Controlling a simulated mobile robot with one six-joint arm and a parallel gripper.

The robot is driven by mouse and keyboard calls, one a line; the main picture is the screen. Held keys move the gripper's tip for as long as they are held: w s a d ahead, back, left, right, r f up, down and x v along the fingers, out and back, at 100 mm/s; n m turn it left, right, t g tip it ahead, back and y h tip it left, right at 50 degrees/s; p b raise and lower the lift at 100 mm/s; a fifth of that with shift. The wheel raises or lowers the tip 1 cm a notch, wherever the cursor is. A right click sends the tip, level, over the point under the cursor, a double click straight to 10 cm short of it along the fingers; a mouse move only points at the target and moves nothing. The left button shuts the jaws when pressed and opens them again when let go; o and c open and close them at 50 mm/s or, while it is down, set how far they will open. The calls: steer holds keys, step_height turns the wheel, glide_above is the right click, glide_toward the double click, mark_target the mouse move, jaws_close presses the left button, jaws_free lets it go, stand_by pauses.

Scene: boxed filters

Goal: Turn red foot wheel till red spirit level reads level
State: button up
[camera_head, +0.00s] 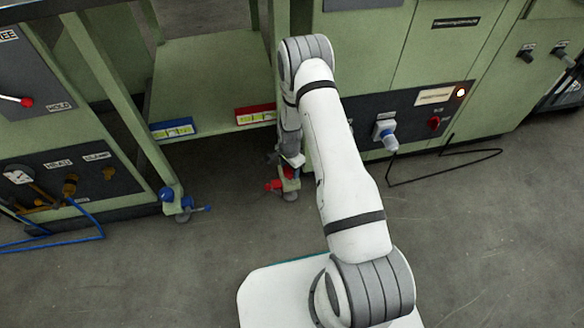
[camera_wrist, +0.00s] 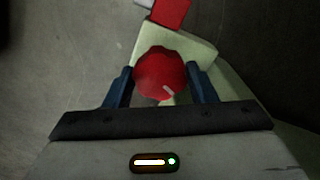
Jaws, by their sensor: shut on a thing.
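The red foot wheel (camera_wrist: 160,72) is a round red knob with a pale mark on its face, in the middle of the wrist view. My gripper (camera_wrist: 161,84) has its two dark blue fingers on either side of the wheel, shut on it. In the head view the red foot (camera_head: 275,185) shows low by the right leg, partly hidden by my arm. The red spirit level (camera_head: 255,115) sits on the shelf's front edge at its right end. Its yellowish vial shows, but its bubble is too small to read.
A blue spirit level (camera_head: 173,128) sits at the shelf's left end, above a blue foot wheel (camera_head: 168,195). Green cabinets stand on both sides. A blue cable (camera_head: 60,242) lies on the floor at left, a black cable (camera_head: 440,172) at right. The floor between is clear.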

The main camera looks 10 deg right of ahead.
steer(key=shift+s+a, duration=0.1)
stand_by(0.7)
steer(key=o, duration=0.9)
steer(key=shift+o, duration=0.2)
steer(key=shift+r+p, duration=1.55)
steer(key=shift+r, duration=2.3)
steer(key=shift+r, duration=0.1)
